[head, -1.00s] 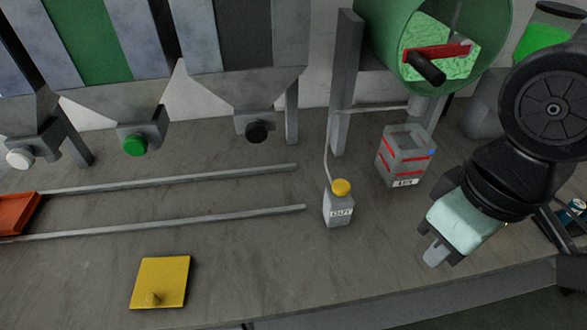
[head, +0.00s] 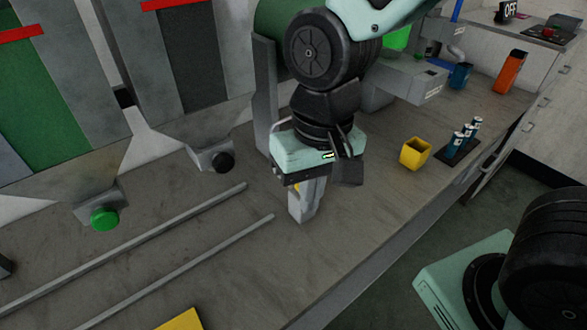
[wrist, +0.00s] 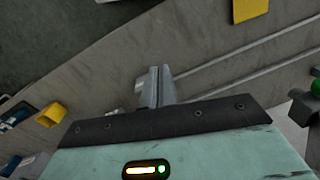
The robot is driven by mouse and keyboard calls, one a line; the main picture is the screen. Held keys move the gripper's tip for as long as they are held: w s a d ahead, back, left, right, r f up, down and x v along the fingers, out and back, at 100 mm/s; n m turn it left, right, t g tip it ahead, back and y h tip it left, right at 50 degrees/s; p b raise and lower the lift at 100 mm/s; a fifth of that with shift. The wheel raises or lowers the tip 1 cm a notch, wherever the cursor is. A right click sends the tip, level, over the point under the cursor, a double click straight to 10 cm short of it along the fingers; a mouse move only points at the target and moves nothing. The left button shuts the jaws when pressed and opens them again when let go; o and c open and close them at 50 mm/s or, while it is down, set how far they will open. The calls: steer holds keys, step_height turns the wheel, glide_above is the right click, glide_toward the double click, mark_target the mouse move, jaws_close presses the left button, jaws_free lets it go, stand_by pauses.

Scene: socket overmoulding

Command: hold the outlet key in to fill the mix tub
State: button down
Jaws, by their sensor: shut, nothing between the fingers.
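Two outlet keys show in the head view under the hoppers: a green round one (head: 104,219) and a black round one (head: 223,162). A green one also shows at the right edge of the wrist view (wrist: 316,86). My gripper (head: 303,212) points down over the bench, right of the rail ends and apart from both keys. Its fingers (wrist: 158,88) are shut and empty in the wrist view. A bit of yellow beside the fingers may be the capped bottle, mostly hidden. I cannot make out the mix tub in the current views.
Two rails (head: 160,243) run along the bench below the hoppers. A yellow plate (head: 184,320) lies at the front edge. A yellow cup (head: 415,153), a rack of small bottles (head: 460,139) and an orange box (head: 510,72) stand to the right. The bench front between is clear.

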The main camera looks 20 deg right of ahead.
steer(key=w+d+r+m+p, duration=0.1)
steer(key=w+d+m+p, duration=0.1)
steer(key=w+m, duration=0.5)
steer(key=w+d+r+m+h+p, duration=0.1)
steer(key=w+d+r+m+p, duration=0.1)
steer(key=w+m+p, duration=0.3)
steer(key=w+d+m, duration=0.1)
steer(key=w+m, duration=0.1)
steer(key=m, duration=0.1)
steer(key=shift+w+r+m, duration=0.25)
steer(key=shift+w+m, duration=0.05)
steer(key=shift+w, duration=0.05)
step_height(320, 180, down, 14)
steer(key=p, duration=0.3)
